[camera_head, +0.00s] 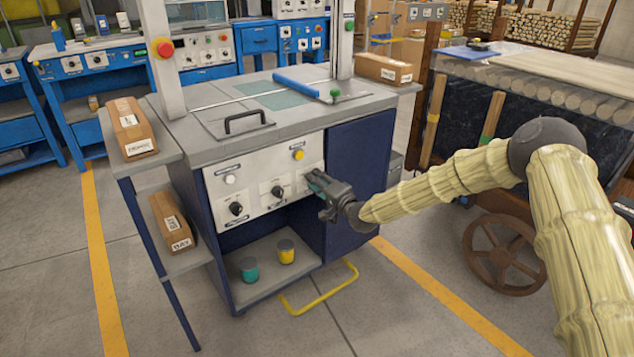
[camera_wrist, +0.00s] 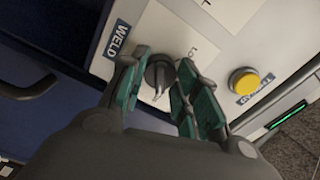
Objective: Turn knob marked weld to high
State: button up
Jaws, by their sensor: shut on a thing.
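The knob marked WELD (camera_wrist: 159,73) is a dark round knob with a ridge across it, on a white plate, seen in the wrist view. The blue WELD label (camera_wrist: 117,39) sits beside it, rotated in the picture. In the head view my gripper (camera_head: 317,181) is at the right end of the white control panel (camera_head: 257,190) and hides this knob. Part of a scale word shows near the knob, but I cannot read the setting.
A yellow button (camera_wrist: 243,81) is right of my fingers in the wrist view. Two other dark knobs, left (camera_head: 236,209) and middle (camera_head: 278,191), are on the panel. Below is an open shelf (camera_head: 262,285) with a teal and a yellow cup. A yellow rail (camera_head: 322,300) juts out near the floor.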

jog(key=shift+d, duration=0.1)
jog(key=o, duration=1)
jog(key=v, duration=1.2)
jog(key=shift+f, duration=0.1)
